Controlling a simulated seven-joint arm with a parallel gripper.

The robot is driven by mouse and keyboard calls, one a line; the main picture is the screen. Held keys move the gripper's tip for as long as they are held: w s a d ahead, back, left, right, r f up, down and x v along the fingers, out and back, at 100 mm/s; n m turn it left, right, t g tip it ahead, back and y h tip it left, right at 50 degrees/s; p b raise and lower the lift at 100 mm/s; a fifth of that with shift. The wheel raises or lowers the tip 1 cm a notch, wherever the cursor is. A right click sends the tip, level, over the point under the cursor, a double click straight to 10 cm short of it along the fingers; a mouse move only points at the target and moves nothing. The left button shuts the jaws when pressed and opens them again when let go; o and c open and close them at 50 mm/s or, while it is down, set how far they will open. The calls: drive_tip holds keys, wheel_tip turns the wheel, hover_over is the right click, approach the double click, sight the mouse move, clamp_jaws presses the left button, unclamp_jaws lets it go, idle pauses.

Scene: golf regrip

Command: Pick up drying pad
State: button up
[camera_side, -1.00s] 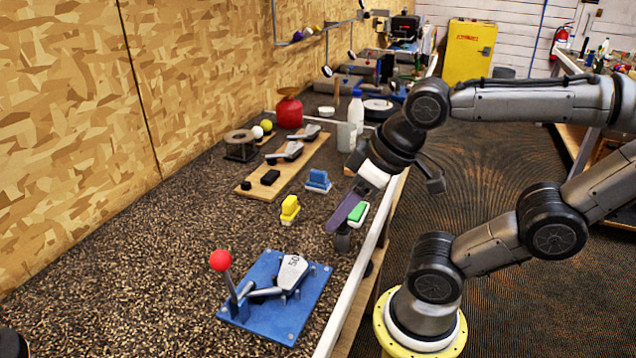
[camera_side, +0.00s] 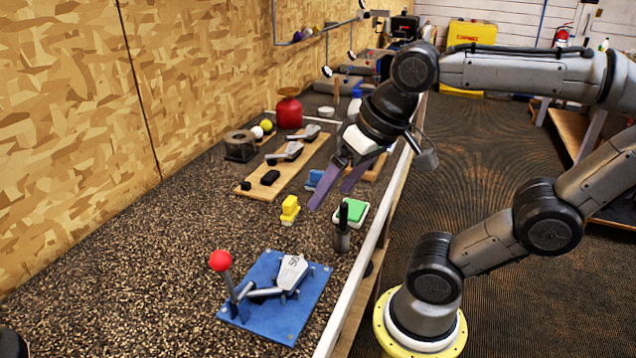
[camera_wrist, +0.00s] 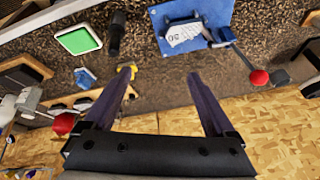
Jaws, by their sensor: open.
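The green pad in a white tray (camera_side: 352,210), which I take for the drying pad, lies flat near the bench's right edge. It also shows in the wrist view (camera_wrist: 78,40), at upper left. My gripper (camera_side: 332,197) is open, with two purple fingers pointing down over the bench, above and to the left of the pad in the side view. Nothing is between the fingers. In the wrist view the fingertips (camera_wrist: 161,75) are apart, and the pad is outside them, to the left.
A dark upright tool (camera_side: 342,232) stands just in front of the pad. A yellow block (camera_side: 290,208) is to its left, and a blue block (camera_side: 315,178) is partly hidden behind my fingers. A blue plate with a club head and red-knobbed lever (camera_side: 277,297) is nearer the camera.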

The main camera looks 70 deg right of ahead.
drive_tip(key=w+d+r+m+g, duration=0.2)
drive_tip(key=w+d+r+m, duration=0.3)
drive_tip(key=w+m, duration=0.15)
drive_tip(key=m+g, duration=0.3)
drive_tip(key=m, duration=0.5)
hover_over(318, 171)
drive_tip(key=a, duration=0.1)
drive_tip(key=shift+n, duration=0.25)
wheel_tip(318, 171, down, 15)
drive_tip(key=shift+r, duration=0.2)
drive_tip(key=shift+d+f, duration=0.2)
drive_tip(key=shift+f, duration=1.15)
drive_tip(key=shift+d+f, duration=0.2)
drive_tip(key=shift+f, duration=1.15)
clamp_jaws()
drive_tip(key=shift+r, duration=0.15)
